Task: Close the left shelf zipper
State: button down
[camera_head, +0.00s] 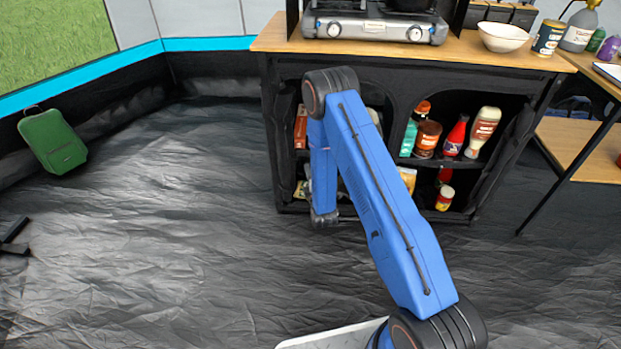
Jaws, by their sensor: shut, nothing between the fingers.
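The black fabric shelf unit (395,80) stands under a wooden top. It has a left and a right compartment, both with open fronts. The left shelf (288,160) is partly hidden behind my blue arm. An orange-red box (300,126) and some small packets show at its left side. I cannot make out the left zipper or its pull. My arm bends at the elbow and its forearm reaches down in front of the left shelf. The wrist end is low, near the foot of the unit. My gripper cannot be seen; the arm hides that area.
The right compartment holds several bottles and jars, among them a red bottle (455,136) and a white bottle (482,132). A stove (375,27) and a white bowl (502,37) stand on the wooden top (275,39). A green bag (52,142) lies far left. The left floor is mostly clear.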

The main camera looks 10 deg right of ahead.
jog(key=shift+w+d, duration=0.3)
jog(key=shift+d, duration=0.35)
jog(key=shift+w+d, duration=0.3)
jog(key=shift+d, duration=0.3)
jog(key=shift+w+d, duration=0.3)
jog(key=shift+d, duration=0.35)
